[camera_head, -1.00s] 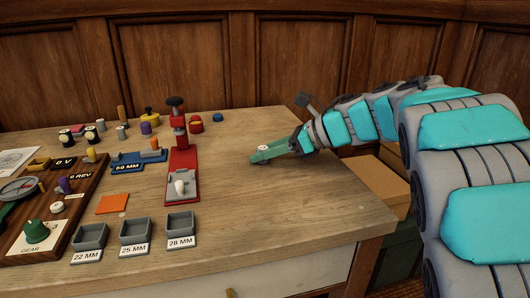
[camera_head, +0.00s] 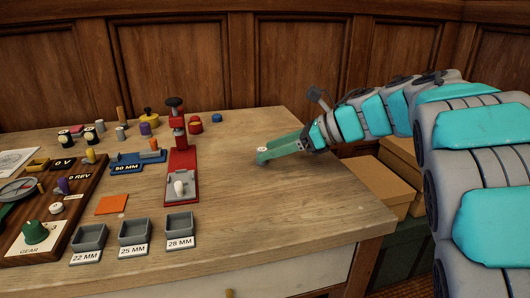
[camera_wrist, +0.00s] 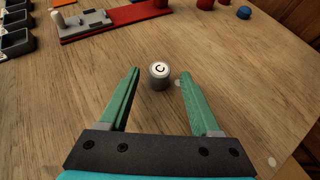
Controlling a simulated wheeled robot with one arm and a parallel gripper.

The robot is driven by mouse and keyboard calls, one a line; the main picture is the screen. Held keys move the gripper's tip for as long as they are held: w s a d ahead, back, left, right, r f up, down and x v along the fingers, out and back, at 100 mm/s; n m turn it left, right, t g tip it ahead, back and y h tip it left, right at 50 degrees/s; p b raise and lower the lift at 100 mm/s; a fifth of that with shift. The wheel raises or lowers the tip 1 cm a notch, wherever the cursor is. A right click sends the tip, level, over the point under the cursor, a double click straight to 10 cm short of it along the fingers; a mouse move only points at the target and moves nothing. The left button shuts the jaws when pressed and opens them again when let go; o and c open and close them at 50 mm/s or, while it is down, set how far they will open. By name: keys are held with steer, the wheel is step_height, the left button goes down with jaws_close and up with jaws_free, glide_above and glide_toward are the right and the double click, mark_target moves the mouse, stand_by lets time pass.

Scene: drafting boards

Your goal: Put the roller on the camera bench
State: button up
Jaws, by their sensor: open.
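The roller appears to be the short grey cylinder (camera_wrist: 159,77) with a white top and a dark curved mark. It stands upright on the wooden table, and its white top also shows in the head view (camera_head: 263,149). My gripper (camera_head: 266,156) is low over the table at the right. In the wrist view its two green fingers (camera_wrist: 159,84) are apart, with the cylinder between their tips and a gap on each side. A red fixture (camera_head: 182,160) with an upright column stands left of it. I cannot tell for sure which fixture is the camera bench.
Left of the red fixture are a blue 50 MM fixture (camera_head: 137,163), an orange square (camera_head: 112,205) and a dark wooden panel (camera_head: 70,203) with knobs. Labelled grey trays (camera_head: 134,232) line the front. Table around the gripper is clear. Cardboard boxes (camera_head: 375,185) stand beyond the right edge.

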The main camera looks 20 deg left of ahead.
steer(key=b+v, duration=0.1)
steer(key=v, duration=0.8)
steer(key=shift+d, duration=0.2)
